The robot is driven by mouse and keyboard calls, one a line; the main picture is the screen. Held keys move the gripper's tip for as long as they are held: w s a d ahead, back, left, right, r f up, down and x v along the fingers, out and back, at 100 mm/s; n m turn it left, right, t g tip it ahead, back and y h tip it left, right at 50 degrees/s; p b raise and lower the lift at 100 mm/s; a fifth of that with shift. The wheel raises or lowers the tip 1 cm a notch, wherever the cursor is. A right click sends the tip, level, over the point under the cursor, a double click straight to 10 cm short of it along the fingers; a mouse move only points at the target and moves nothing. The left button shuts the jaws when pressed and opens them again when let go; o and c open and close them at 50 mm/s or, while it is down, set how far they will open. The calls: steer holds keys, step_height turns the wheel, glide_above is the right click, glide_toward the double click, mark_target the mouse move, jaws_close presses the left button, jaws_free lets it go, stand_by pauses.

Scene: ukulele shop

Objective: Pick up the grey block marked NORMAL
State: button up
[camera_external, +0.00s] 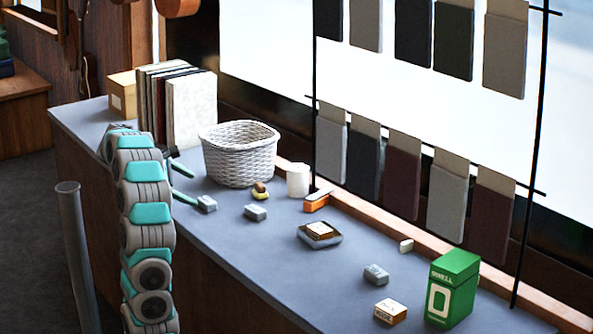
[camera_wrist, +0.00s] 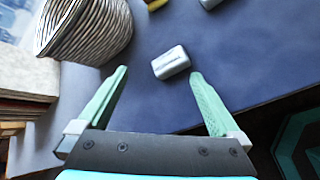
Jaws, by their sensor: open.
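Small grey blocks lie on the grey counter. One grey block (camera_external: 207,204) is closest to my gripper (camera_external: 190,184), and it also shows in the wrist view (camera_wrist: 171,63). It carries dark lettering too blurred to read. A second grey block (camera_external: 255,213) lies to its right, partly cut off at the top of the wrist view (camera_wrist: 210,3). A third grey block (camera_external: 376,275) lies farther right. I cannot tell which is marked NORMAL. My gripper is open and empty; in the wrist view (camera_wrist: 159,80) the nearest block lies just beyond and between its green fingertips.
A white wicker basket (camera_external: 240,153) stands behind the nearest blocks, with upright books (camera_external: 191,110) to its left. A white cup (camera_external: 298,180), an orange item (camera_external: 316,202), a dark tray (camera_external: 332,242) and a green box (camera_external: 454,287) stand right. The counter's front edge runs close by.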

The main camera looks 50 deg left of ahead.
mark_target(203, 200)
steer(key=f+n, duration=0.1)
steer(key=f+n+t, duration=0.1)
steer(key=n, duration=0.1)
steer(key=f+n+t+h, duration=0.1)
steer(key=n, duration=0.1)
steer(key=shift+w, duration=0.25)
steer(key=shift+w+f+n+t, duration=0.1)
steer(key=shift+f+n+t, duration=0.15)
steer(key=shift+n, duration=0.3)
steer(key=shift+w+f+n+t, duration=0.1)
steer(key=shift+n+t, duration=0.25)
steer(key=shift+n, duration=0.2)
steer(key=shift+x, duration=2.4)
steer(key=shift+d, duration=0.1)
